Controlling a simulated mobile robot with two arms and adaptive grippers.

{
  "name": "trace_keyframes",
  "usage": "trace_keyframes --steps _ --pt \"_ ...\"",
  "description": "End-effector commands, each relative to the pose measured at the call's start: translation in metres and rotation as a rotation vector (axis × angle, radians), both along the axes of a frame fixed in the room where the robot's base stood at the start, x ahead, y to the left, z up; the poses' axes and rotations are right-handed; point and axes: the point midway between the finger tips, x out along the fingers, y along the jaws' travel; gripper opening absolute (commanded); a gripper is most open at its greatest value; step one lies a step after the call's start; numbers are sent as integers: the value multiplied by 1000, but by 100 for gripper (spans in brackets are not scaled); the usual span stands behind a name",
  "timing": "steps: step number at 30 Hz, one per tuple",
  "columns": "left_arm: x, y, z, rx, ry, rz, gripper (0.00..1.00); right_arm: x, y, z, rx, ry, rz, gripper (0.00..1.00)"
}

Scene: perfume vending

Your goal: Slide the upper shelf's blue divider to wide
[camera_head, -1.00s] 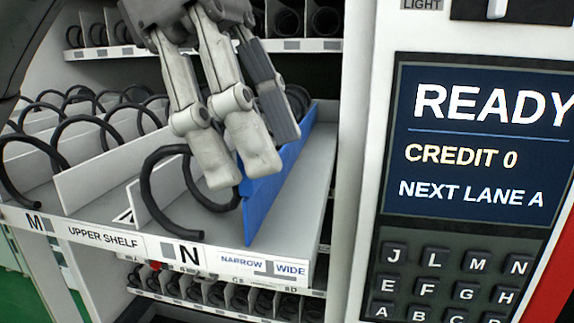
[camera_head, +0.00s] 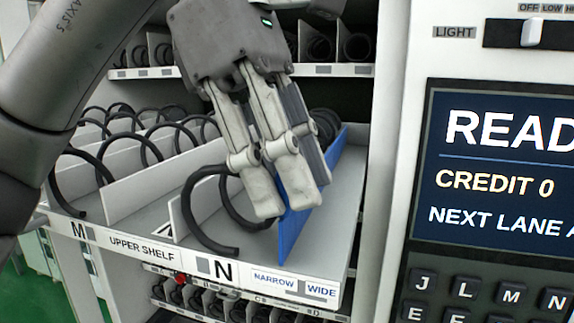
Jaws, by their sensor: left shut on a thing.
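The blue divider (camera_head: 291,232) stands upright on the upper shelf (camera_head: 322,245), to the right of the black coil (camera_head: 196,226) of lane N. Its front end is above the NARROW side of the NARROW/WIDE label (camera_head: 294,285), near the middle of that label. My left gripper (camera_head: 296,203) reaches down from above and is shut on the divider's upper edge. Its fingers hide part of the divider and some of the coil. My right gripper is not in view.
Bare shelf floor lies right of the divider, up to the cabinet's white post (camera_head: 388,180). White dividers (camera_head: 140,188) and several black coils are to the left. A control panel with a screen (camera_head: 505,170) and keypad (camera_head: 485,295) stands at the right.

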Motion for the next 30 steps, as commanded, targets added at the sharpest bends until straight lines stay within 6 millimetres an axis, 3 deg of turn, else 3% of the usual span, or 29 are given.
trace_keyframes --steps 4,11,19,20,21,24,30 --pt "-3 -8 1 -3 -1 -2 0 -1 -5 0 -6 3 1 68" --pt "-14 -41 1 -4 -1 -2 0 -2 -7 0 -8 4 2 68" --pt "-14 -44 2 -8 1 -1 0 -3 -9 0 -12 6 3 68" --pt "-14 -44 2 -8 1 -1 33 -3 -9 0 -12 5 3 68" --pt "-14 -44 2 -8 1 -1 38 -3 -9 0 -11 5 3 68" --pt "-14 -43 1 -6 0 -1 51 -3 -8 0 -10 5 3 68" --pt "-14 -43 1 -3 0 -1 52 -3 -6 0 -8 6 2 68"
